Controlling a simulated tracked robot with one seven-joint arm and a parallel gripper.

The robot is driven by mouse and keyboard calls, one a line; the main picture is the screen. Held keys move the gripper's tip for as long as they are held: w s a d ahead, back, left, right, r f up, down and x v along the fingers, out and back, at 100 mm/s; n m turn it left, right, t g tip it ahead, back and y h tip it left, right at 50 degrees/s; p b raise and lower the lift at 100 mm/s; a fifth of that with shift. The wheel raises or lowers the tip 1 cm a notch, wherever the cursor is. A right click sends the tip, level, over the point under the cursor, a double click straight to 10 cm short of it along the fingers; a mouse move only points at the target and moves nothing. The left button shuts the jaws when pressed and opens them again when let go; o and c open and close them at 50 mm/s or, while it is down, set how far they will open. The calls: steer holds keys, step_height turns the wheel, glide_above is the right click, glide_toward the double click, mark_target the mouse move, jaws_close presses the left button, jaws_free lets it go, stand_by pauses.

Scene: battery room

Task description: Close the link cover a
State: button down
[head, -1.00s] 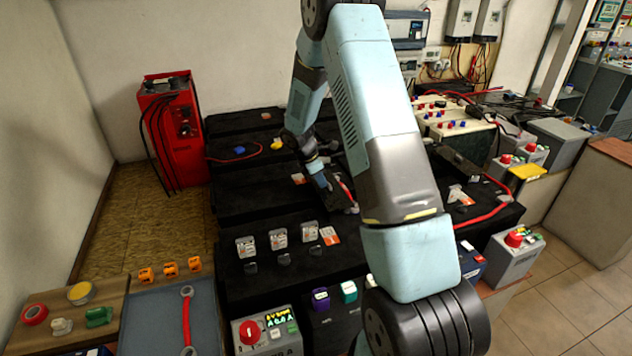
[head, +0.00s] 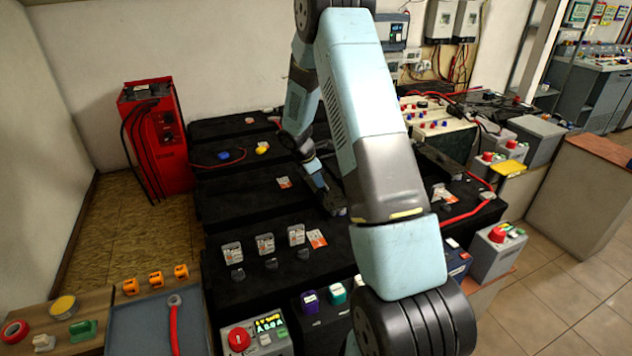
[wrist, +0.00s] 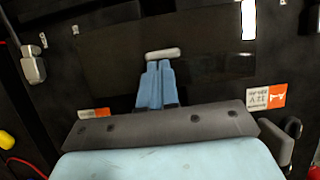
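In the wrist view, a dark see-through panel (wrist: 215,60) with a short pale grey handle bar (wrist: 163,54) lies beyond my gripper; I take it to be link cover a. My gripper (wrist: 159,64) has its two blue fingers side by side with hardly a gap and nothing seen between them. Its tips are right at the bar; I cannot tell whether they touch it. In the head view my gripper (head: 334,206) is low over the black battery blocks (head: 240,190), small and partly hidden by my arm. The panel is not clear there, so its angle is uncertain.
Three clear labelled covers (head: 265,244) stand in the front row. A red charger (head: 157,140) stands at the left. A blue-grey tray (head: 140,325) and a control box with a red knob (head: 239,339) are in front. Red cables (head: 468,212) lie at the right.

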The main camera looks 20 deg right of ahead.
steer(key=shift+s+d+f, duration=0.1)
steer(key=shift+s+d, duration=0.05)
steer(key=shift+d, duration=0.05)
